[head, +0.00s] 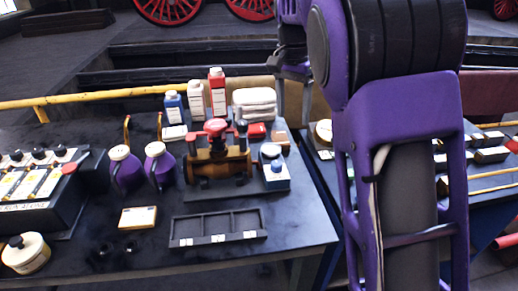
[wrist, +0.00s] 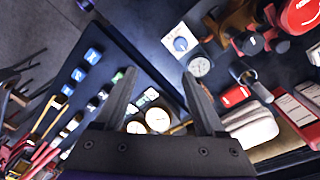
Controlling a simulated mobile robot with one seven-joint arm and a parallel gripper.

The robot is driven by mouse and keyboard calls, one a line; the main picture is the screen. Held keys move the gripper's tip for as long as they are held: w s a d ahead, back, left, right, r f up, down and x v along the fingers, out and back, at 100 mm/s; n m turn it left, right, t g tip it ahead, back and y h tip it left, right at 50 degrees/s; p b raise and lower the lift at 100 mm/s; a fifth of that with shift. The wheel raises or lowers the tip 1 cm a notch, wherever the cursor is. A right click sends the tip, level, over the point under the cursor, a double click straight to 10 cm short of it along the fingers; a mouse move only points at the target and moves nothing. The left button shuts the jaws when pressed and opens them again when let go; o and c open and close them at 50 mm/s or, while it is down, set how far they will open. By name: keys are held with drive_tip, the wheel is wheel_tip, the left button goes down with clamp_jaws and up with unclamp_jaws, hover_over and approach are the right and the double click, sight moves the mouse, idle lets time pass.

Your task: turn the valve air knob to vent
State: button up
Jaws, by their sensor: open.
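A blue knob (head: 277,167) sits on a small white-topped box at the right end of the left bench, with a round gauge (head: 270,151) just behind it. In the wrist view the blue knob (wrist: 181,43) is on its white plate, ahead of my fingertips and a little right of their middle, with the gauge (wrist: 200,66) near the right finger. I take this to be the valve air knob; its markings are too small to read. My gripper (wrist: 160,74) is open, with nothing between its fingers, and is apart from the knob.
A brass valve with a red handwheel (head: 216,128) stands left of the knob. Bottles (head: 218,93) and a folded pale cloth (head: 255,103) are behind. A divided black tray (head: 218,226) lies in front. A gap separates the two benches.

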drive_tip(key=w+a, duration=0.2)
drive_tip(key=a, duration=0.1)
drive_tip(key=b, duration=0.3)
approach(277, 163)
drive_tip(key=shift+m+y, duration=0.3)
drive_tip(key=shift+y, duration=0.1)
drive_tip(key=f, duration=0.9)
drive_tip(key=shift+s+d, duration=0.1)
drive_tip(key=shift+d, duration=0.2)
drive_tip(key=shift+c, duration=0.4)
clamp_jaws()
